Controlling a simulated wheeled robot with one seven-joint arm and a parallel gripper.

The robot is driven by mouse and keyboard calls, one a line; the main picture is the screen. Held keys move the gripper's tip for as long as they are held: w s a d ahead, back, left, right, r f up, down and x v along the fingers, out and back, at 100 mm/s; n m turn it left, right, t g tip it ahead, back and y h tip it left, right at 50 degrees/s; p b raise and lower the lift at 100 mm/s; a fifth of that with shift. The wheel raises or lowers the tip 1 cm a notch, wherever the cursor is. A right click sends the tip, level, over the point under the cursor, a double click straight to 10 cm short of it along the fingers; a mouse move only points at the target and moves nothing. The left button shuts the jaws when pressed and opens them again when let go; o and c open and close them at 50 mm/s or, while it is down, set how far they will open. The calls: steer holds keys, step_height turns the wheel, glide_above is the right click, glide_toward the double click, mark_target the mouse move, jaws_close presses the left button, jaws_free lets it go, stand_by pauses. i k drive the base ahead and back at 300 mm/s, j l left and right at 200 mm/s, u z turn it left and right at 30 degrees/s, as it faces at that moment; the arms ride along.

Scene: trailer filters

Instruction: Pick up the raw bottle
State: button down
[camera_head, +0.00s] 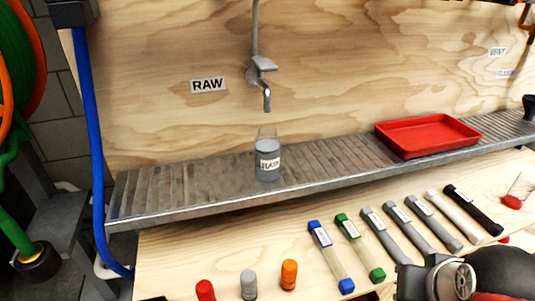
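The raw bottle (267,160) is a small clear bottle with greyish contents and a white handwritten label. It stands upright on the ribbed metal shelf (205,195), below a metal tap (265,85) and to the right of the RAW sign (208,85). Its top rim shows clear and nothing touches it. Part of my arm, grey and black, shows at the bottom right. My gripper's fingers are not in view.
A red tray (425,134) sits on the shelf to the right. Several filter tubes, including a blue-capped one (330,257), lie on the wooden bench in front. Red (205,290), grey (249,285) and orange (289,274) caps stand nearby. A blue hose (92,150) hangs at left.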

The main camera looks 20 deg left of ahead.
mark_target(266, 145)
steer(key=i+l+u, duration=0.2)
steer(key=i, duration=0.2)
steer(key=u, duration=1.6)
